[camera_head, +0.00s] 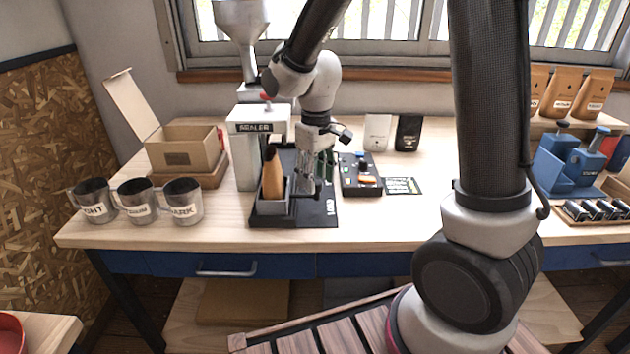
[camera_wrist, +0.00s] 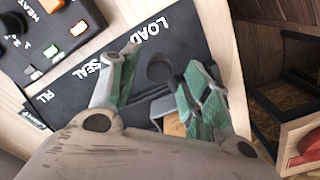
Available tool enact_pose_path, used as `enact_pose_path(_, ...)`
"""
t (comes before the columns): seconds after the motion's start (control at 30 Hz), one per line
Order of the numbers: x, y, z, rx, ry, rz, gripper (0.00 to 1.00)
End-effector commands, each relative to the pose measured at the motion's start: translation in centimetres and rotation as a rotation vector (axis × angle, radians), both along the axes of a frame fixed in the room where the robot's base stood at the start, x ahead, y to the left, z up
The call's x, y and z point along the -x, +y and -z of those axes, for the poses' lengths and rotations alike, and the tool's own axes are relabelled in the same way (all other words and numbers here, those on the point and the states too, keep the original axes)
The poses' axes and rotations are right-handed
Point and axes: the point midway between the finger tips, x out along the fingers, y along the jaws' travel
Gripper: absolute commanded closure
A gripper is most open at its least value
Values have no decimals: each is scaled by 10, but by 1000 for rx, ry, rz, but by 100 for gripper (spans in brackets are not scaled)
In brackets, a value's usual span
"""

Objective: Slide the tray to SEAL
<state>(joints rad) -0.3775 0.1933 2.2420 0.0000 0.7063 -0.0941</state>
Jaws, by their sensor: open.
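The tray (camera_head: 275,207) is a small grey open box on the black board (camera_head: 318,217), at the board's near end beside the LOAD mark. A brown bag (camera_head: 272,175) stands upright in it. My gripper (camera_head: 316,187) is just right of the tray, pointing down, low over the board. In the wrist view my green-padded fingers (camera_wrist: 162,66) are apart, with a dark round spot on the board between them. Only a grey tray edge (camera_wrist: 163,104) and a bit of brown bag (camera_wrist: 175,125) show there. I cannot tell whether a finger touches the tray. The SEAL mark (camera_wrist: 93,71) lies between LOAD and FILL.
The sealer (camera_head: 245,150) stands behind and left of the tray. A control box (camera_head: 360,175) with an orange switch is right of the board. Several labelled mugs (camera_head: 183,202) and an open carton (camera_head: 185,152) stand left.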

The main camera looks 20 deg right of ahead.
Motion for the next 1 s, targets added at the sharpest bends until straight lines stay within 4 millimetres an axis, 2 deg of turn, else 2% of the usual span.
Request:
enact_pose_path(0.13,1,0,12,1,2,0,52)
enact_pose_path(0.4,0,0,13,0,0,0,52)
enact_pose_path(0.67,0,0,13,0,0,0,100)
enact_pose_path(0.87,-1,-1,13,0,0,1,100)
enact_pose_path(1.0,-14,-4,12,-1,-2,2,100)
